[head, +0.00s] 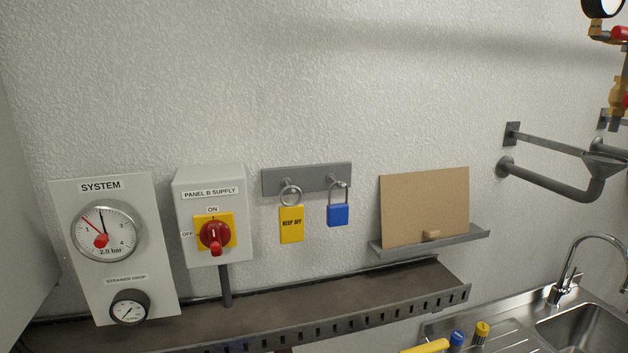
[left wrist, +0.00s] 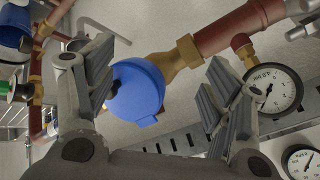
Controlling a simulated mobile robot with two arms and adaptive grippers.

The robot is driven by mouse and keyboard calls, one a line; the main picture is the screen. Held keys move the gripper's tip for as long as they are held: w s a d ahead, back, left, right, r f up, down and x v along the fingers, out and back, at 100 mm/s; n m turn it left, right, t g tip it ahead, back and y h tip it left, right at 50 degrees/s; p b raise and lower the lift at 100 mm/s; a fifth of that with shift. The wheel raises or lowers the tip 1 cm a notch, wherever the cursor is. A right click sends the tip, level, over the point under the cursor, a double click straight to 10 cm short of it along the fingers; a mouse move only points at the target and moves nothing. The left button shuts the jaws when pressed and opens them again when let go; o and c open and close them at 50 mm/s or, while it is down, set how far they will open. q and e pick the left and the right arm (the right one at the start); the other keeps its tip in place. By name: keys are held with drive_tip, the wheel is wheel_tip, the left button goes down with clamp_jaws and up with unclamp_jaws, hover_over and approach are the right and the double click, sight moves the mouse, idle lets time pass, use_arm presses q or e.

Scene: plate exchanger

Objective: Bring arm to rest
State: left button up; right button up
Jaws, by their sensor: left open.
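My left gripper (left wrist: 158,78) shows in the left wrist view with its two ribbed fingers spread wide apart. A round blue body (left wrist: 138,90) on a brass fitting (left wrist: 175,58) shows in the gap between the fingers. No grip on it is visible, and its depth relative to the fingertips is unclear. Neither of my arms shows in the head view. My right gripper is in neither view.
A red-brown pipe (left wrist: 235,25) and a gauge (left wrist: 274,90) lie close to the right finger. The head view shows a perforated tray (head: 330,292), a panel supply switch (head: 214,236), a blue padlock (head: 338,215), a yellow tag (head: 291,224) and a sink (head: 585,325).

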use_arm(q)
drive_tip(key=s+a+f+n+g+h, duration=0.15)
drive_tip(key=s+f+n+g, duration=0.25)
drive_tip(key=s+f, duration=0.5)
drive_tip(key=s+f+g+b, duration=0.15)
drive_tip(key=f+b, duration=0.25)
drive_tip(key=f, duration=1.3)
drive_tip(key=s+f+b, duration=0.3)
drive_tip(key=f+b, duration=0.1)
drive_tip(key=f, duration=1.4)
drive_tip(key=s+a+f+b, duration=0.1)
drive_tip(key=s+f+b, duration=0.2)
drive_tip(key=s+f, duration=0.4)
drive_tip(key=s+a+f+b, duration=0.2)
drive_tip(key=s+f, duration=0.5)
drive_tip(key=f, duration=0.6)
drive_tip(key=shift+s+a+f+g+b, duration=0.25)
drive_tip(key=shift+s+g+b, duration=0.15)
drive_tip(key=shift+b, duration=0.3)
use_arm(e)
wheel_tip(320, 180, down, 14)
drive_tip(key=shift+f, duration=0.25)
use_arm(q)
drive_tip(key=shift+s+f+y, duration=0.2)
drive_tip(key=shift+s+y, duration=0.05)
drive_tip(key=shift+s, duration=0.2)
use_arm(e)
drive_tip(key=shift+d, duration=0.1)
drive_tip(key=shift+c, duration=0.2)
